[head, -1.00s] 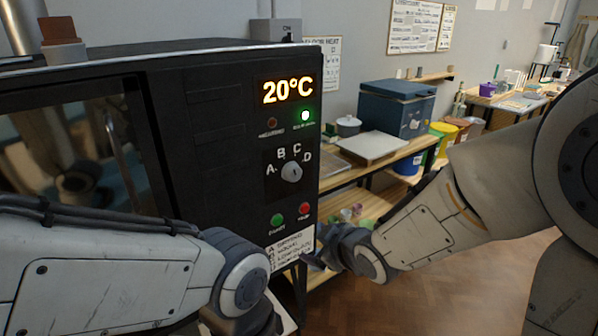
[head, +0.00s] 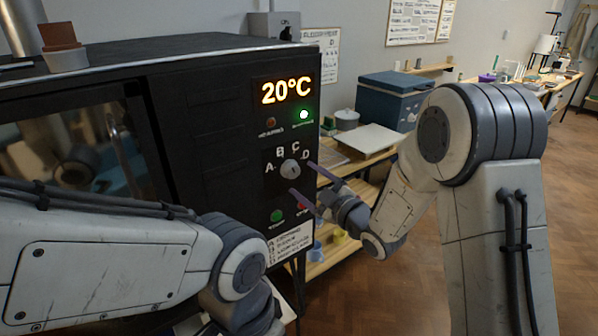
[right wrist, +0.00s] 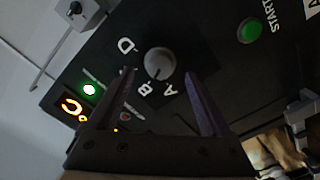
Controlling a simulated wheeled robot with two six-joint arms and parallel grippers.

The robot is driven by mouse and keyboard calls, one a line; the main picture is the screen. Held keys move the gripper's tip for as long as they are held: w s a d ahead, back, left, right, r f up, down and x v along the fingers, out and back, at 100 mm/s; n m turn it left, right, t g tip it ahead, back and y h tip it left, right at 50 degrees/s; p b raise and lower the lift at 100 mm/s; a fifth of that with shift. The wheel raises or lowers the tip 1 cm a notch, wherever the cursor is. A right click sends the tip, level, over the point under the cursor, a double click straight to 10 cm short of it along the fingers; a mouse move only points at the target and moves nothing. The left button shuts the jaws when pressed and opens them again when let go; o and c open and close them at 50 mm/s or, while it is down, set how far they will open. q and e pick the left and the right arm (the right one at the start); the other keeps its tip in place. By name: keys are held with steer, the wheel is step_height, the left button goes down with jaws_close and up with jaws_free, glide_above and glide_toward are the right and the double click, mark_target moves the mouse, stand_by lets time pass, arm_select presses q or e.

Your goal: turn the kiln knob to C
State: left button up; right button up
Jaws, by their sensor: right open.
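The kiln knob (head: 291,169) is a round grey dial on the kiln's black front panel (head: 225,165), with the letters A, B, C and D around its upper side. I cannot tell surely which letter it points to. My right gripper (head: 301,178) is open just in front of the knob, its two fingers spread. In the right wrist view the knob (right wrist: 159,64) shows between and beyond the fingertips of the gripper (right wrist: 160,76), with no contact visible. There one finger hides the letter C. My left arm crosses the lower left; its gripper is out of view.
The display (head: 286,92) reads 20°C and a green lamp (head: 304,114) is lit. A green START button (head: 277,216) and a red button (head: 302,207) sit below the knob, close to my right gripper. A shelf (head: 345,165) stands right of the kiln.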

mark_target(295, 173)
steer(key=shift+p+x, duration=0.3)
steer(key=shift+x, duration=1.45)
jaws_close()
